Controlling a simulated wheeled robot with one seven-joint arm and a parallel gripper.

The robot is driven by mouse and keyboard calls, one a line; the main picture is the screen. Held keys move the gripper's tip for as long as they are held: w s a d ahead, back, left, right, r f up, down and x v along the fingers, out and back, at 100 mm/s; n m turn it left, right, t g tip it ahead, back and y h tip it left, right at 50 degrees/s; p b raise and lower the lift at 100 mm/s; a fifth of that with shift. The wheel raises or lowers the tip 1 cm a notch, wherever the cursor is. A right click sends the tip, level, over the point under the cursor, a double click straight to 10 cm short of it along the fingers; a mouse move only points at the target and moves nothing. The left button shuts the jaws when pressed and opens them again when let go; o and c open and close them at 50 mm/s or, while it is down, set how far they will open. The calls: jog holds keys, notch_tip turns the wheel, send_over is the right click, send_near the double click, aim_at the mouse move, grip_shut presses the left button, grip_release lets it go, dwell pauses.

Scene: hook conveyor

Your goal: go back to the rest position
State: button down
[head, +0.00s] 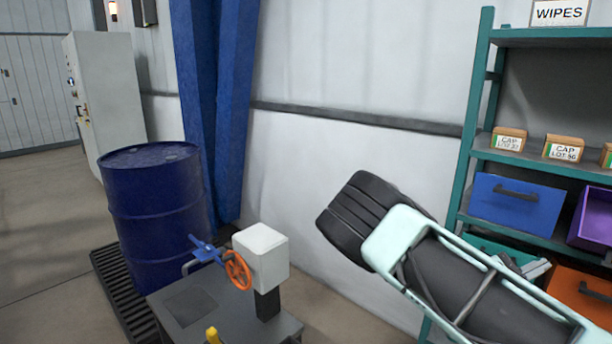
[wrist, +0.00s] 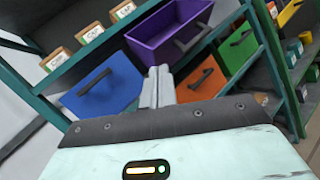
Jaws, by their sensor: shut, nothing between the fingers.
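My gripper (wrist: 157,86) shows in the wrist view with its two grey fingers together and nothing between them. It points toward a teal shelf rack that holds coloured bins. A purple bin (wrist: 168,33) is just beyond the fingertips in that picture; I cannot tell whether they touch. In the head view my mint and black arm reaches across the lower right, in front of the rack. Part of my gripper (head: 533,268) shows there as grey pieces by the rack, mostly hidden behind my arm.
The teal rack (head: 477,110) stands at right with a blue bin (head: 515,203), an orange bin (head: 580,296) and small CAP boxes (head: 563,148). A blue drum (head: 157,200) stands left on a black grate, near a grey stand with an orange handwheel (head: 238,270). Floor at far left is clear.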

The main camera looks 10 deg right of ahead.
jog(key=s+a+f+m+g+y+b, duration=0.1)
jog(key=s+a+f+m+g+y, duration=0.2)
jog(key=s+a+f+y, duration=0.35)
jog(key=s+a+f+m+g+y+b, duration=0.2)
jog(key=s+a+f+m+y, duration=0.15)
jog(key=a, duration=0.55)
jog(key=s+a+r+t+y+b, duration=0.1)
jog(key=s+a+r+y, duration=0.1)
jog(key=a, duration=0.6)
jog(key=s+a+r+t+y+b, duration=0.1)
jog(key=s+a+r+y, duration=0.2)
jog(key=a, duration=0.6)
jog(key=s+a+r+y+b, duration=0.2)
jog(key=s+a+r+y, duration=0.1)
jog(key=s+a+y, duration=0.3)
jog(key=s+a, duration=0.1)
jog(key=a, duration=0.1)
jog(key=shift+s+a+r+t, duration=0.2)
jog(key=shift+s+a+t, duration=0.1)
jog(key=shift+a+t, duration=0.1)
